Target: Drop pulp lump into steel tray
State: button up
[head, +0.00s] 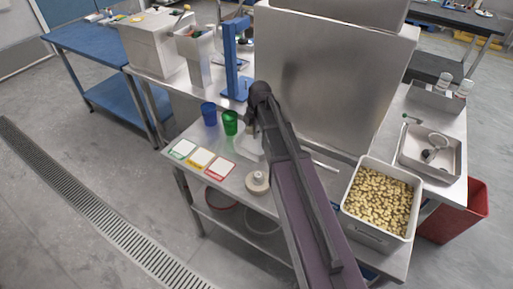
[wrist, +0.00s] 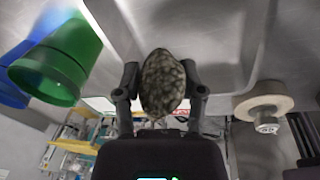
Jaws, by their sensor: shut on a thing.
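My gripper (wrist: 160,88) is shut on a dark, pale-speckled, rounded pulp lump (wrist: 163,80), which sits between the two fingers in the wrist view. In the head view my arm reaches over the steel bench, and my gripper (head: 251,128) is mostly hidden at its far end, right of the green cup; the lump cannot be made out there. A pale shallow tray (head: 246,150) lies beside the gripper. Another steel tray (head: 417,166) stands on the bench at the right, with a round-headed tool in it. I cannot tell which is the task's tray.
A green cup (head: 230,123) and a blue cup (head: 209,114) stand left of my gripper. A white round roll-like object (head: 257,182) stands nearer the front edge. A bin of beans (head: 354,226) stands right of my arm. A large steel housing (head: 325,75) rises behind.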

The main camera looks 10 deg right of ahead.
jog(key=shift+f+b, duration=0.75)
jog(key=shift+f, duration=0.25)
jog(key=o, duration=1.2)
jog(key=shift+c, duration=0.2)
jog(key=shift+r, duration=0.1)
